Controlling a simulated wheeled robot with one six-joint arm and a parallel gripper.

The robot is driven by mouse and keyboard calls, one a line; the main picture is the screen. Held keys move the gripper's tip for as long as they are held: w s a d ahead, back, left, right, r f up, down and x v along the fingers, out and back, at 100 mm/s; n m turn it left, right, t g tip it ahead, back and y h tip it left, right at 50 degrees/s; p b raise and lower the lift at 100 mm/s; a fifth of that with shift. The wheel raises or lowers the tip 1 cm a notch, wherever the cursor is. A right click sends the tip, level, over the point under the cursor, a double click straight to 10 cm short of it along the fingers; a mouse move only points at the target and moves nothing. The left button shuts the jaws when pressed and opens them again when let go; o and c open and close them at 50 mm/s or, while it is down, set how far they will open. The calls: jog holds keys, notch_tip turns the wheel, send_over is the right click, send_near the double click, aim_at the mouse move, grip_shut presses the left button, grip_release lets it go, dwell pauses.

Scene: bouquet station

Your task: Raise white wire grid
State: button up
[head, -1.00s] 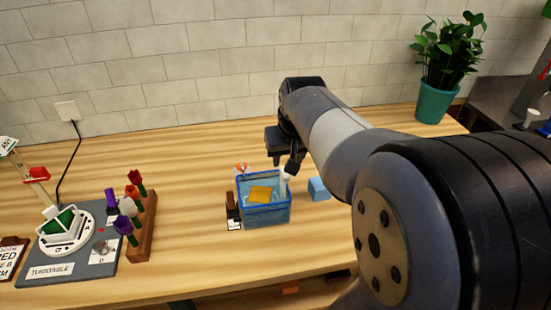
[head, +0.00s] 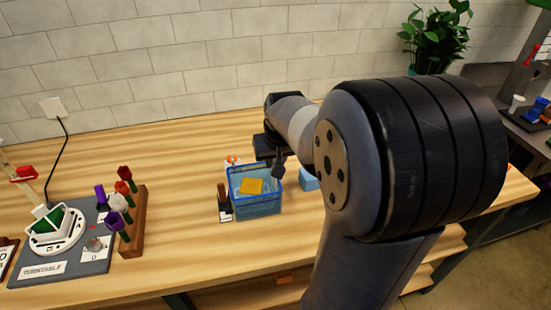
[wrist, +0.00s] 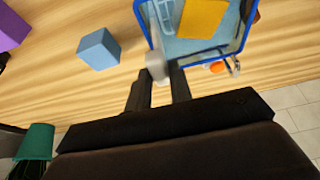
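A clear blue-rimmed tank (head: 258,207) holds light-blue contents and a flat orange-yellow block (head: 250,186). In the wrist view a pale wire grid (wrist: 165,12) shows inside the tank's near-left part, partly cut by the picture edge. A whitish knob (wrist: 157,67) sits at the tank rim by the grid; whether it joins the grid I cannot tell. My gripper (wrist: 160,88) points at this knob with its two fingers apart, one on each side or just short of it. In the head view my gripper (head: 278,166) is at the tank's right edge, partly hidden by my arm.
A small blue cube (head: 309,180) lies right of the tank. A dark upright item with a label (head: 224,203) stands at its left. A wooden flower rack (head: 133,228) and a turntable board (head: 62,250) are farther left. A potted plant (head: 432,40) stands at the back right.

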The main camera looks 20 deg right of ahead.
grip_shut()
notch_tip(320, 180, up, 8)
jog(key=p, duration=0.5)
jog(key=shift+w, duration=0.1)
jog(key=shift+r, duration=0.1)
jog(key=shift+o, duration=1.3)
grip_release()
jog(key=shift+o, duration=1)
